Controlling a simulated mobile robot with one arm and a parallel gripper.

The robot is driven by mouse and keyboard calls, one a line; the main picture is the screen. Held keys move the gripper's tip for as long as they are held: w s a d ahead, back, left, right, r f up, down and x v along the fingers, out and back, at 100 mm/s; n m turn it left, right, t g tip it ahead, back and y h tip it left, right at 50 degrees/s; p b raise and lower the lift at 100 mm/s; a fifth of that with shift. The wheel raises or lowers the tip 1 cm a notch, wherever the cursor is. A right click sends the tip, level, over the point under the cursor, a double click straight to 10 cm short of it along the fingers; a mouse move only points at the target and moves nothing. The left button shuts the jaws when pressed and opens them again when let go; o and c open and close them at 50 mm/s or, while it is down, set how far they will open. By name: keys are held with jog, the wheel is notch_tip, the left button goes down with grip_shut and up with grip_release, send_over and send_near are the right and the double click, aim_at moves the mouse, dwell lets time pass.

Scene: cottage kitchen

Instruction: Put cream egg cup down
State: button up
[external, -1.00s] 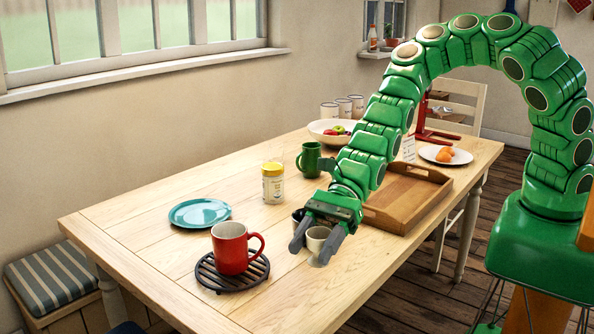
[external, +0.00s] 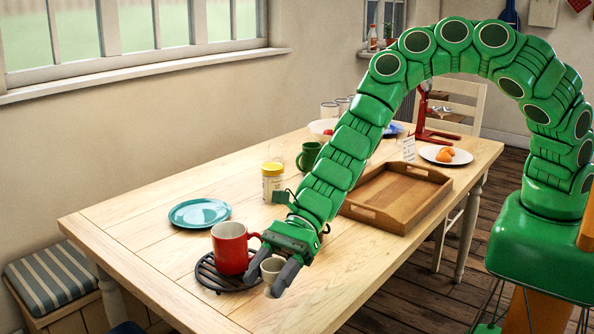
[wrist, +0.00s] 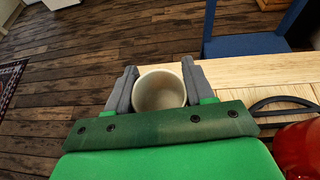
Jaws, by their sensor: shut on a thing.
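The cream egg cup (external: 270,269) is between the two grey fingers of my gripper (external: 268,277), which is shut on it. The cup is upright, just right of the red mug near the table's front part. I cannot tell whether its base touches the table. In the wrist view the cup's open, empty mouth (wrist: 160,91) faces the camera, with a finger of my gripper (wrist: 158,76) on each side.
The red mug (external: 229,248) stands on a black trivet (external: 222,281) close left of my gripper. A teal plate (external: 199,213), a yellow-lidded jar (external: 272,184) and a wooden tray (external: 350,208) are farther back. Bare wood (external: 325,275) lies to the right.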

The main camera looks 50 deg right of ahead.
jog(key=shift+w+a+f, duration=0.25)
jog(key=shift+a+f, duration=0.15)
jog(key=shift+f, duration=0.2)
jog(key=shift+w+a+f, duration=0.25)
jog(key=shift+a+f, duration=0.2)
jog(key=shift+f, duration=0.1)
jog(key=shift+w+a+f, duration=0.25)
jog(key=shift+a+f, duration=0.15)
jog(key=shift+f, duration=0.2)
jog(key=shift+w+f, duration=0.1)
jog(key=shift+f, duration=1.5)
jog(key=shift+f, duration=0.15)
jog(key=o, duration=1.1)
jog(key=shift+c, duration=0.2)
jog(key=shift+r, duration=0.2)
jog(key=v, duration=1.2)
